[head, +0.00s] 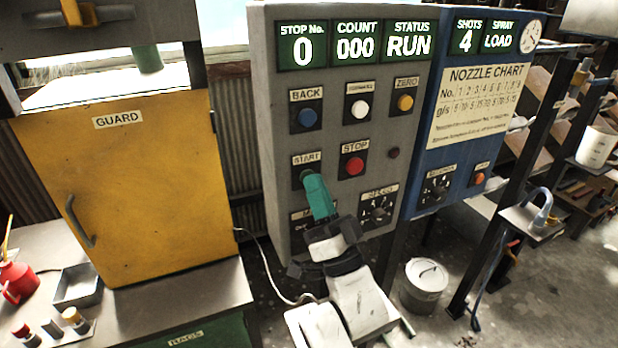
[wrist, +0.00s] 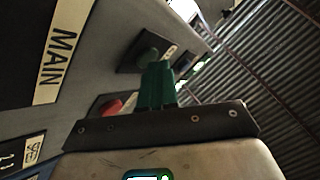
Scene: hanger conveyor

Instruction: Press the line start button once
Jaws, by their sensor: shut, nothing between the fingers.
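The grey control panel (head: 272,140) faces me with a START label (head: 306,159) on its left side. The start button is mostly hidden by my fingers in the head view; in the wrist view the green start button (wrist: 147,56) shows on its dark plate. My gripper (head: 309,177) has green fingers, shut and empty, with the tips over the start button. The tips also show in the wrist view (wrist: 158,66), at the button's edge; I cannot tell whether they touch it. The status display (head: 409,46) reads RUN, with stop number 0 and count 000.
The red stop button (head: 354,166) is just right of the start button. Blue back (head: 307,117), white (head: 360,108) and yellow zero (head: 405,102) buttons sit above. The speed dial (head: 377,212) is below right. A yellow guard door (head: 128,190) stands left, a blue panel (head: 425,165) right.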

